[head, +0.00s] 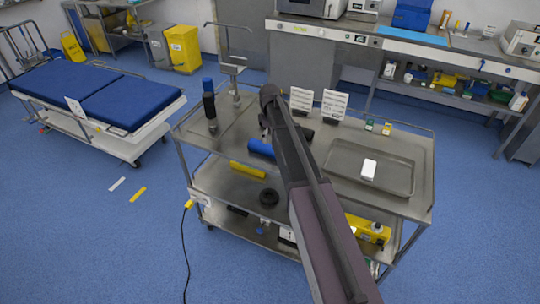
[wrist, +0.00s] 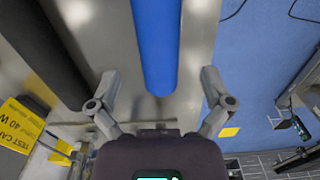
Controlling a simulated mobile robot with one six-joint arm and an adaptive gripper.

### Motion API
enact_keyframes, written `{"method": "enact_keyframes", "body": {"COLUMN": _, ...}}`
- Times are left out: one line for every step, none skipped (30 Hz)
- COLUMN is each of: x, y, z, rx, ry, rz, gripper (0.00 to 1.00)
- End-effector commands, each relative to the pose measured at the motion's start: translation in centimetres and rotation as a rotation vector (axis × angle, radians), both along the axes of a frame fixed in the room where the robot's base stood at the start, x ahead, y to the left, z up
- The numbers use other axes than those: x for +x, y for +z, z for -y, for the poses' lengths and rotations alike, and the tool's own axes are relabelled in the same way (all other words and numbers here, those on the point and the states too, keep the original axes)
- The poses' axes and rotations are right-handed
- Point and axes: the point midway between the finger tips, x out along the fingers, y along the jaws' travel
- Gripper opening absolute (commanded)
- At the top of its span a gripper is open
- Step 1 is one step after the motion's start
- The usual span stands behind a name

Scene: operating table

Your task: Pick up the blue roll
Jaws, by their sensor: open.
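The blue roll (head: 260,148) lies on the top shelf of a metal cart, left of my arm in the head view. In the wrist view the blue roll (wrist: 157,45) runs from the top edge down between my fingers. My gripper (wrist: 159,82) is open, with one finger to each side of the roll in that view and nothing visibly gripped. I cannot tell how far the fingers are from the roll. In the head view my arm hides most of the gripper.
A dark roll (wrist: 48,50) lies left of the blue one in the wrist view. On the cart, an upright black and blue bottle-like object (head: 209,100) stands left, and a metal tray (head: 340,180) holding a white box (head: 369,169) lies right. White sign cards (head: 335,104) stand behind.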

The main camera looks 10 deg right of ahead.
Motion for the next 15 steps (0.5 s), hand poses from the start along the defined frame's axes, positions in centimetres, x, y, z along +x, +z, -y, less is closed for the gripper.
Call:
{"method": "enact_keyframes", "body": {"x": 0.0, "y": -0.8, "z": 0.0, "rx": 0.000, "ry": 0.000, "rz": 0.000, "gripper": 1.00}}
{"method": "enact_keyframes", "body": {"x": 0.0, "y": -1.1, "z": 0.0, "rx": 0.000, "ry": 0.000, "rz": 0.000, "gripper": 1.00}}
{"method": "enact_keyframes", "body": {"x": 0.0, "y": -1.4, "z": 0.0, "rx": 0.000, "ry": 0.000, "rz": 0.000, "gripper": 1.00}}
{"method": "enact_keyframes", "body": {"x": 0.0, "y": -1.6, "z": 0.0, "rx": 0.000, "ry": 0.000, "rz": 0.000, "gripper": 1.00}}
{"method": "enact_keyframes", "body": {"x": 0.0, "y": -1.8, "z": 0.0, "rx": 0.000, "ry": 0.000, "rz": 0.000, "gripper": 1.00}}
{"method": "enact_keyframes", "body": {"x": 0.0, "y": -2.0, "z": 0.0, "rx": 0.000, "ry": 0.000, "rz": 0.000, "gripper": 1.00}}
{"method": "enact_keyframes", "body": {"x": 0.0, "y": -2.1, "z": 0.0, "rx": 0.000, "ry": 0.000, "rz": 0.000, "gripper": 1.00}}
{"method": "enact_keyframes", "body": {"x": 0.0, "y": -2.2, "z": 0.0, "rx": 0.000, "ry": 0.000, "rz": 0.000, "gripper": 1.00}}
{"method": "enact_keyframes", "body": {"x": 0.0, "y": -2.4, "z": 0.0, "rx": 0.000, "ry": 0.001, "rz": 0.000, "gripper": 1.00}}
{"method": "enact_keyframes", "body": {"x": 0.0, "y": -2.5, "z": 0.0, "rx": 0.000, "ry": 0.001, "rz": 0.000, "gripper": 1.00}}
{"method": "enact_keyframes", "body": {"x": 0.0, "y": -2.5, "z": 0.0, "rx": 0.000, "ry": 0.001, "rz": 0.000, "gripper": 1.00}}
{"method": "enact_keyframes", "body": {"x": 0.0, "y": -2.5, "z": 0.0, "rx": 0.000, "ry": 0.001, "rz": 0.000, "gripper": 1.00}}
{"method": "enact_keyframes", "body": {"x": 0.0, "y": -2.6, "z": 0.0, "rx": 0.000, "ry": 0.001, "rz": 0.000, "gripper": 1.00}}
{"method": "enact_keyframes", "body": {"x": 0.0, "y": -2.6, "z": 0.0, "rx": 0.000, "ry": 0.001, "rz": 0.000, "gripper": 1.00}}
{"method": "enact_keyframes", "body": {"x": 0.0, "y": -2.5, "z": 0.0, "rx": 0.000, "ry": 0.001, "rz": 0.000, "gripper": 1.00}}
